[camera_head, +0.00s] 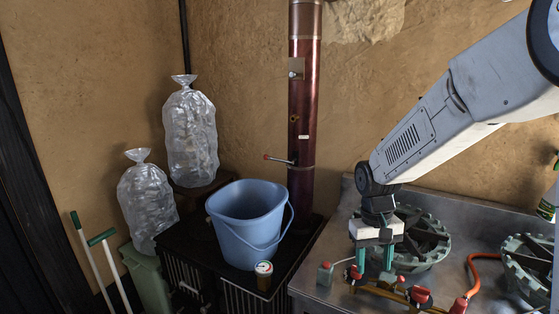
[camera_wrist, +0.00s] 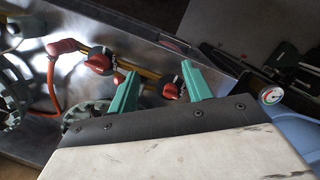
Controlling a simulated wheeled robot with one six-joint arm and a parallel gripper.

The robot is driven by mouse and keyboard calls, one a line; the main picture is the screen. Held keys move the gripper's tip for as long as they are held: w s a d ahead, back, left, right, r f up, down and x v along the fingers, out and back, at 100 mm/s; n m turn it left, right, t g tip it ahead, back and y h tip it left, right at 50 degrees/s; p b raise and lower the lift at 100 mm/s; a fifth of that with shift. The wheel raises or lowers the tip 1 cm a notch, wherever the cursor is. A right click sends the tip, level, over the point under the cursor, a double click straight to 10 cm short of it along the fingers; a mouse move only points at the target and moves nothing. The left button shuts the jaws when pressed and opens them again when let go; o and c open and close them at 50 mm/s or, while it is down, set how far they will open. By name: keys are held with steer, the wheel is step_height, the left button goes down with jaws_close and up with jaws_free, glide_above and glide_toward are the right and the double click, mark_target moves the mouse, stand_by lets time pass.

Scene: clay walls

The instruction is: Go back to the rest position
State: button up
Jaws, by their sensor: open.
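My gripper (camera_head: 375,267) hangs from my grey and white arm at the right of the head view, pointing down over the metal counter. Its two teal fingers are apart, with nothing seen between them. In the wrist view my gripper (camera_wrist: 160,78) also shows open, its fingers above the brass pipe and red-knobbed valves. In the head view the red valve knobs (camera_head: 419,295) lie just below and in front of the fingertips. I cannot tell whether the fingers touch the pipe.
A green toothed burner ring (camera_head: 428,243) stands behind the gripper, another (camera_head: 527,266) to its right. An orange hose (camera_head: 473,268) runs between them. A dark red column (camera_head: 304,120) rises behind.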

steer(key=s+d+r+t, duration=0.1)
steer(key=s+r, duration=0.6)
steer(key=s, duration=0.5)
steer(key=s+d+r+t, duration=0.1)
steer(key=s+r+t, duration=0.1)
steer(key=s+r, duration=0.5)
steer(key=s, duration=0.6)
steer(key=shift+d+r+m+y, duration=0.3)
steer(key=shift+d+r+m, duration=0.05)
steer(key=shift+d+m, duration=0.05)
